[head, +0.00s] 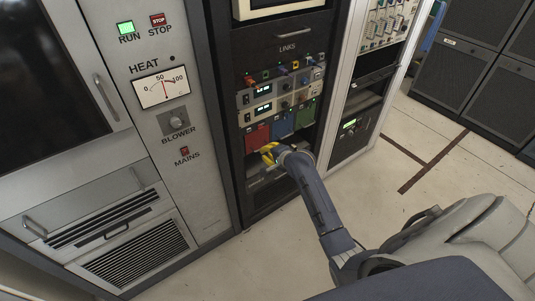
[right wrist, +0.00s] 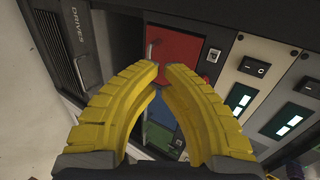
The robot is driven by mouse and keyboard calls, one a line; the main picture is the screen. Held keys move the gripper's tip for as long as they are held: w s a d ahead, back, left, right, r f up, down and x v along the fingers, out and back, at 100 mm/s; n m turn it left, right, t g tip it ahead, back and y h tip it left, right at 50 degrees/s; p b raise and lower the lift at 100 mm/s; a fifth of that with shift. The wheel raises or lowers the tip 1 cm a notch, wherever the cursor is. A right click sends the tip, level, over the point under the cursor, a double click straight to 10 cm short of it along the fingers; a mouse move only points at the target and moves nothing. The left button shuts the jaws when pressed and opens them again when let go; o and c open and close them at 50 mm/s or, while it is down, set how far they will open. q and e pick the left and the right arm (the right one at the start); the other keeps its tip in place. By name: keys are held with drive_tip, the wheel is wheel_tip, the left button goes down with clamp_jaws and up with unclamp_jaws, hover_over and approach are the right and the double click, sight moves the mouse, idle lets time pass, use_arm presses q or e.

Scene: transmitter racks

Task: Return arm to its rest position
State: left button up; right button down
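My right gripper (head: 268,153) has yellow ribbed fingers. It is in front of the rack's lower modules, by the red panel (head: 257,136). In the right wrist view, my right gripper (right wrist: 162,68) shows its two fingers arching together. Their tips come very close, with a narrow gap and nothing seen held between them. The red panel (right wrist: 178,50) with a small handle lies just beyond the tips; I cannot tell whether they touch it. My right arm (head: 318,205) reaches up from the lower right. My left gripper is not in view.
The LINKS rack (head: 280,32) holds blue (head: 281,124) and green (head: 306,113) panels beside the red one. The HEAT cabinet (head: 205,205) stands left, a pale-framed rack (head: 345,70) right. Open floor (head: 440,150) lies to the right, with dark cabinets (head: 455,75) beyond.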

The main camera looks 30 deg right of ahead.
drive_tip(key=shift+s+r, duration=0.2)
drive_tip(key=shift+s, duration=0.15)
wheel_tip(320, 180, down, 14)
drive_tip(key=s+n+g+h, duration=0.1)
drive_tip(key=s+n+h, duration=0.15)
drive_tip(key=n, duration=0.55)
drive_tip(key=s+a+f+n+g, duration=0.3)
drive_tip(key=s+f+n, duration=0.4)
drive_tip(key=s+f, duration=1.1)
drive_tip(key=s+a+f+n+g, duration=0.2)
drive_tip(key=s+f, duration=0.4)
drive_tip(key=s, duration=0.8)
drive_tip(key=s+a+f+n+g+y, duration=0.1)
drive_tip(key=s+f, duration=0.5)
drive_tip(key=s, duration=0.8)
drive_tip(key=s+a+f+n+g, duration=0.2)
drive_tip(key=s+f, duration=0.5)
drive_tip(key=s, duration=0.7)
drive_tip(key=a+g, duration=0.1)
drive_tip(key=a, duration=0.1)
drive_tip(key=shift+s+a+n+g, duration=0.25)
drive_tip(key=shift+a+n+g, duration=0.05)
drive_tip(key=shift+a, duration=0.1)
